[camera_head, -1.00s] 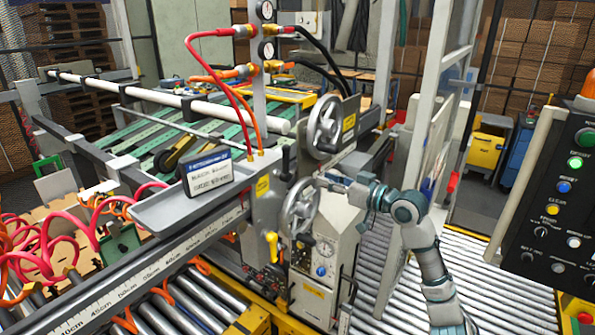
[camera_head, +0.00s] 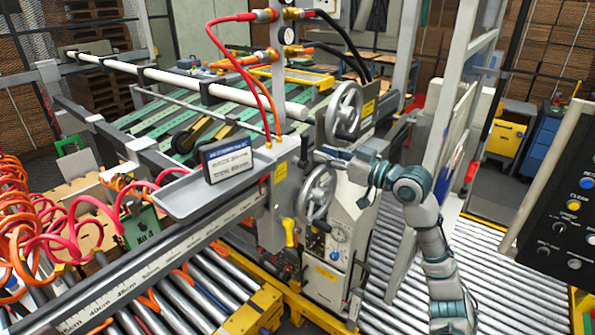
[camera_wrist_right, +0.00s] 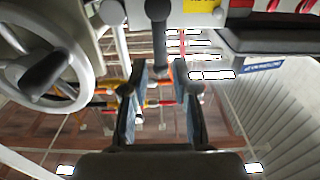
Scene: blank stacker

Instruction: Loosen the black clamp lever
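The black clamp lever (camera_head: 304,148) stands upright on the grey side plate of the machine in the head view. In the right wrist view the dark lever (camera_wrist_right: 158,38) runs down from the top, and its end shows between my fingertips. My right gripper (camera_head: 325,155) is just right of the lever in the head view. In the wrist view its two fingers (camera_wrist_right: 161,75) are spread apart. I cannot tell whether they touch the lever. My left gripper is in neither view.
A lower handwheel (camera_head: 317,196) sits just below my right gripper, and an upper handwheel (camera_head: 344,110) is above it. A grey tray with a sign (camera_head: 228,158) is to the left. A control panel (camera_head: 560,215) stands at the right.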

